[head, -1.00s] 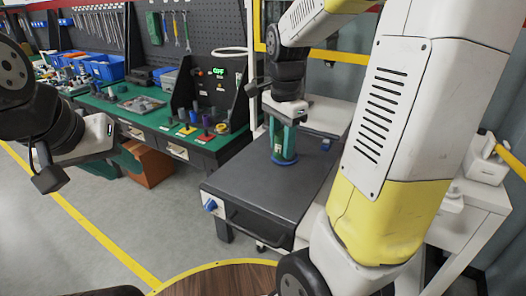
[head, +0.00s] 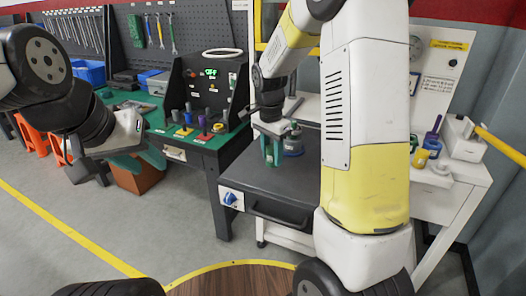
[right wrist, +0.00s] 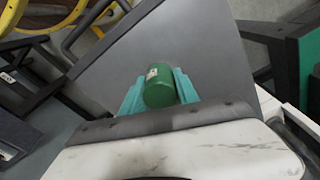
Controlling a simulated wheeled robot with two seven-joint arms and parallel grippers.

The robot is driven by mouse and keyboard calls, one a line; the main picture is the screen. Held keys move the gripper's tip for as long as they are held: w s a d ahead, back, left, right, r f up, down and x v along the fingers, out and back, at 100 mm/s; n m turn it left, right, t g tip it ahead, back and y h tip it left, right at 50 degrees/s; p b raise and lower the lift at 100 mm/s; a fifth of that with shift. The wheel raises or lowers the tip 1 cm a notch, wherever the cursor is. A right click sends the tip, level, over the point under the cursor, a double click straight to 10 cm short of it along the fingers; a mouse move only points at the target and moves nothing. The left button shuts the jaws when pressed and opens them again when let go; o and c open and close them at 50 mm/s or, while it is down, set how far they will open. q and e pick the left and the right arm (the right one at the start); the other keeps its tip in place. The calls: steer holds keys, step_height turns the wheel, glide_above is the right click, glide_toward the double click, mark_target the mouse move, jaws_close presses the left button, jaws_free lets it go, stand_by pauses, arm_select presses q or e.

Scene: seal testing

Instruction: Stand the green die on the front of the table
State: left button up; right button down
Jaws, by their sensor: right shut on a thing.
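The green die (right wrist: 158,85) is a dark green cylinder with a small pale label, seen in the right wrist view between the teal fingers of my right gripper (right wrist: 159,92). The gripper is shut on it. In the head view my right gripper (head: 272,152) is over the left part of the dark grey table (head: 262,178), fingers pointing down; the die is mostly hidden there. I cannot tell whether the die touches the tabletop. My left gripper (head: 140,161) hangs at the left, away from the table, with teal fingers; its opening is unclear.
A blue-grey round fixture (head: 293,142) stands on the table just right of my right gripper. A green bench (head: 205,138) with coloured handles is to the left. A white side table (head: 455,172) with purple and yellow items is to the right. The front tabletop looks clear.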

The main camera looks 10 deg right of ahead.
mark_target(270, 158)
steer(key=w, duration=0.3)
steer(key=shift+w+d+f, duration=0.1)
steer(key=shift+w+f, duration=0.05)
steer(key=shift+w, duration=0.15)
steer(key=shift+f, duration=1.75)
steer(key=shift+f, duration=0.1)
steer(key=c, duration=0.9)
jaws_free()
